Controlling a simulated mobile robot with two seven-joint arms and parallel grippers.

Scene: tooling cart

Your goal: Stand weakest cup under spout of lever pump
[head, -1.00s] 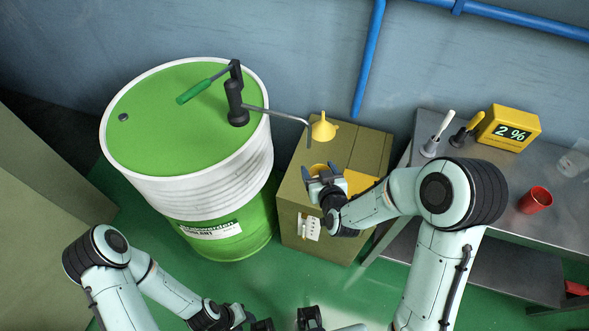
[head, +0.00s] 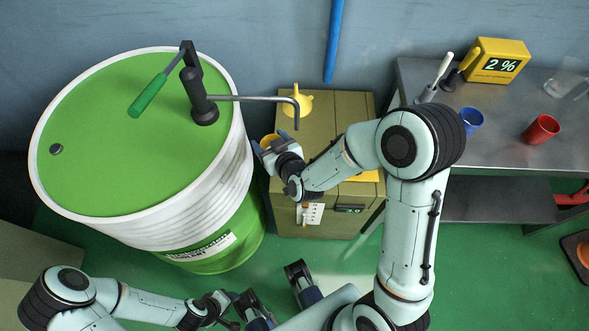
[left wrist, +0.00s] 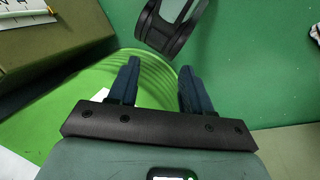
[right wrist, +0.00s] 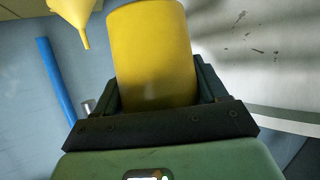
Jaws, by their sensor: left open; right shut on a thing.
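The lever pump (head: 200,100) with a green handle stands on the green drum (head: 130,140). Its grey spout (head: 297,118) bends down over the olive cabinet's left part. My right gripper (head: 268,146) is shut on a yellow cup (right wrist: 152,55), which fills the space between the fingers in the right wrist view. In the head view the cup (head: 269,139) is mostly hidden by the gripper, left of the spout's end and near the drum rim. My left gripper (left wrist: 152,85) is open and empty, low near the floor in front of the drum.
A yellow funnel (head: 296,100) stands on the cabinet (head: 345,108). A blue pipe (head: 334,40) runs down the wall.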

